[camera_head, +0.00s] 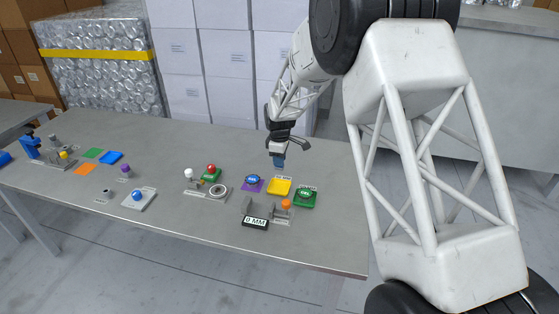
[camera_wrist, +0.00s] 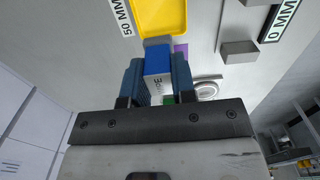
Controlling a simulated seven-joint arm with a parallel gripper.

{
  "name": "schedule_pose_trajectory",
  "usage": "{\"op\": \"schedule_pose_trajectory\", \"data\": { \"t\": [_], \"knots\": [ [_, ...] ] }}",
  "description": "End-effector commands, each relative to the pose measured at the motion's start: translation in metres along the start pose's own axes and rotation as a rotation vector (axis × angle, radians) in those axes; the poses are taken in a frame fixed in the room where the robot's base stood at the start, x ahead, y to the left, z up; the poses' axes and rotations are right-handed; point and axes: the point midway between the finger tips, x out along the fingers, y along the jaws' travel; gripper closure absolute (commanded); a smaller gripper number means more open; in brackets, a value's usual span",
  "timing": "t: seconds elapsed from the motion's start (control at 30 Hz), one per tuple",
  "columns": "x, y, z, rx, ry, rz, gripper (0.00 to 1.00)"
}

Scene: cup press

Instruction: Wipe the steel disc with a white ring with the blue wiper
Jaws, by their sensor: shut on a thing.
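My gripper (camera_head: 277,150) is shut on the blue wiper (camera_wrist: 158,60) and holds it above the back right of the table. In the wrist view the wiper, a blue block with a pale lettered side, sits between the two blue-grey fingers of my gripper (camera_wrist: 157,80). The wiper also shows below the gripper in the head view (camera_head: 278,162). The steel disc with a white ring (camera_head: 219,190) lies on the table, left of and nearer the front than the gripper. A round, pale ringed disc (camera_wrist: 206,89) shows in the wrist view, partly hidden behind a finger.
Between disc and gripper is a purple plate with a blue button (camera_head: 252,181). A yellow tray (camera_head: 280,186), a green button plate (camera_head: 305,198) and a 0 MM block (camera_head: 255,223) lie nearby.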

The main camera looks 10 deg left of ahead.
Motion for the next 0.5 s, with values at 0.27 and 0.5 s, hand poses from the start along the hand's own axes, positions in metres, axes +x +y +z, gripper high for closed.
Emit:
{"op": "schedule_pose_trajectory", "data": {
  "t": [0.27, 0.5],
  "knots": [
    [0.0001, 0.0000, -0.0001, 0.000, 0.000, 0.000, 0.81],
    [0.0002, -0.0003, -0.0020, -0.005, 0.000, 0.000, 0.94]
  ]
}}
